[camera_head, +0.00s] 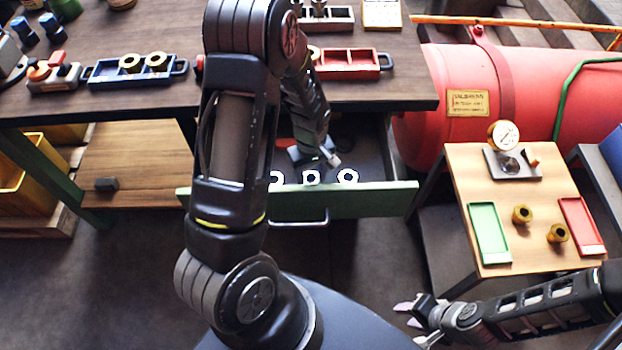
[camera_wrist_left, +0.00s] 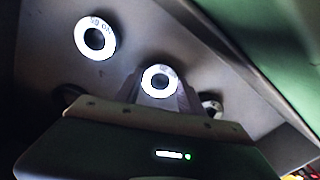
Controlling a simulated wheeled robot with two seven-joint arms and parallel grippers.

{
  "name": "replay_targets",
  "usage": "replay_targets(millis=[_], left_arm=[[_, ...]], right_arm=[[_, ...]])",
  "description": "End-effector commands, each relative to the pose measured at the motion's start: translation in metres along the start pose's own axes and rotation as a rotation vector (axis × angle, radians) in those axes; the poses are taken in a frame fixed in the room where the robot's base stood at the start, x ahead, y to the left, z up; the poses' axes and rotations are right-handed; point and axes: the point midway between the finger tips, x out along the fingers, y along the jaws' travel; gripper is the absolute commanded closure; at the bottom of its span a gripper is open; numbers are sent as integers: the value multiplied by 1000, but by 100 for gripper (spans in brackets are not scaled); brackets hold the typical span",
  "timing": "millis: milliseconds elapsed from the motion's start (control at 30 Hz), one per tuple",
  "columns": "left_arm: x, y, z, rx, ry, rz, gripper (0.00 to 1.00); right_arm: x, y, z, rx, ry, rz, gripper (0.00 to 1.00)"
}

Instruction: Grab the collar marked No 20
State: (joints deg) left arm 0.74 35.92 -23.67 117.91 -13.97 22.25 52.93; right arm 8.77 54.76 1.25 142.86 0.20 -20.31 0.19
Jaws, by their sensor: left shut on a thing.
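Three pale ring-shaped collars show in the open green-fronted drawer (camera_head: 345,200): a left one (camera_head: 277,177), a middle one (camera_head: 311,177) and a right one (camera_head: 347,176). In the left wrist view, my left gripper (camera_wrist_left: 160,88) is shut on the middle collar (camera_wrist_left: 160,68). A second collar (camera_wrist_left: 95,36) lies apart at upper left, with small upside-down lettering too blurred to read surely. The third (camera_wrist_left: 211,107) is partly hidden behind the gripper. The left gripper also shows in the head view (camera_head: 318,157), reaching down into the drawer. My right gripper (camera_head: 413,322) is open and empty at lower right.
The workbench (camera_head: 150,92) above the drawer holds a blue tray (camera_head: 104,74) and a red tray (camera_head: 347,62). A small table (camera_head: 500,262) at right carries a gauge, a green tray (camera_head: 489,233), a red tray (camera_head: 582,226) and two brass parts. A red tank (camera_head: 450,70) stands behind it.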

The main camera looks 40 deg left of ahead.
Motion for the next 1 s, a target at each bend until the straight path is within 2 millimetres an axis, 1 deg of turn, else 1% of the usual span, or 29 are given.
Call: replay_targets(millis=[333,467,567,667,900,1000], left_arm=[[0,0,0,0,1,1,100],[-5,1,-1,0,2,2,100],[-16,1,-1,1,3,3,100],[-32,2,-1,1,3,6,100],[-79,1,0,1,2,5,100],[-92,1,0,1,2,4,100]], right_arm=[[0,0,0,0,0,0,64],[0,0,0,0,0,0,64],[1,0,0,0,0,0,64],[2,1,0,0,1,-1,64],[4,1,0,-1,1,-1,64],[4,1,0,-1,1,-2,64]])
